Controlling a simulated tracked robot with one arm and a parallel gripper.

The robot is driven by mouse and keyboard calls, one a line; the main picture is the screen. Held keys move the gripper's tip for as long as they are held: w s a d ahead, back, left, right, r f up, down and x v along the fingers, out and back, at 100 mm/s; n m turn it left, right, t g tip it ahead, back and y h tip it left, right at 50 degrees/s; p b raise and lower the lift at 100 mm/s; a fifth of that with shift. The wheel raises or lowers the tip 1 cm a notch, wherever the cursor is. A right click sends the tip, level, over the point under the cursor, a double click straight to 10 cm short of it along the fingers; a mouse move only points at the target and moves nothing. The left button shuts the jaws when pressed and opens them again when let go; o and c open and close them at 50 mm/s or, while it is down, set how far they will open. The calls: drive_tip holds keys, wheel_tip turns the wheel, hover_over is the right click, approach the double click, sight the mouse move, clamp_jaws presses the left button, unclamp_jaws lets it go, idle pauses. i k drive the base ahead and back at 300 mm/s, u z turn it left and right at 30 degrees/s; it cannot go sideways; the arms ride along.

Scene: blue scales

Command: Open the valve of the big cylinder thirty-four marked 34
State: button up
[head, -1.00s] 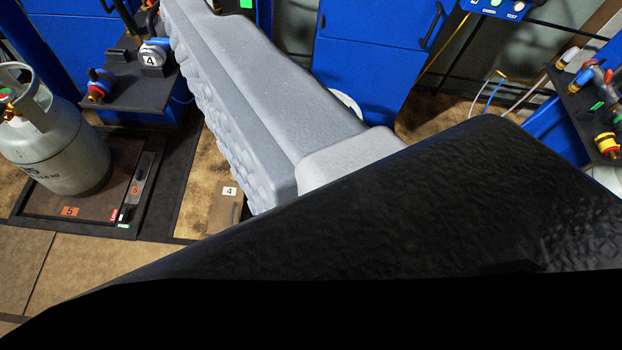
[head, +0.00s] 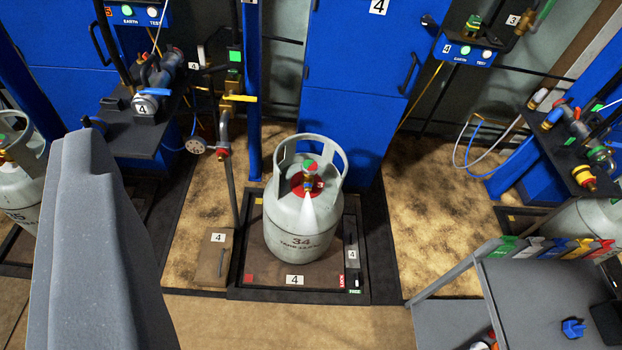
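The big grey cylinder marked 34 (head: 297,232) stands upright on the scale platform marked 4 (head: 262,278), at the middle of the view. Its valve (head: 309,167) sits on top inside the open collar ring, with a red and green top and a brass body over a red patch. A pale cone-shaped patch shows below the valve; I cannot tell what it is. A grey part of my gripper or arm (head: 100,250) fills the lower left, apart from the cylinder. No fingertip pair shows, so its opening is hidden.
A pipe with a yellow-handled valve (head: 238,98) rises left of the cylinder. A blue cabinet (head: 355,80) stands behind it. A grey cart (head: 540,300) with coloured tags is at lower right. Another cylinder (head: 25,190) stands at far left. Floor in front of the scale is clear.

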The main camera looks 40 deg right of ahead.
sight(309, 166)
drive_tip(key=u, duration=0.1)
drive_tip(key=k, duration=0.35)
drive_tip(key=z, duration=0.6)
drive_tip(key=i, duration=1.75)
drive_tip(key=u, duration=0.5)
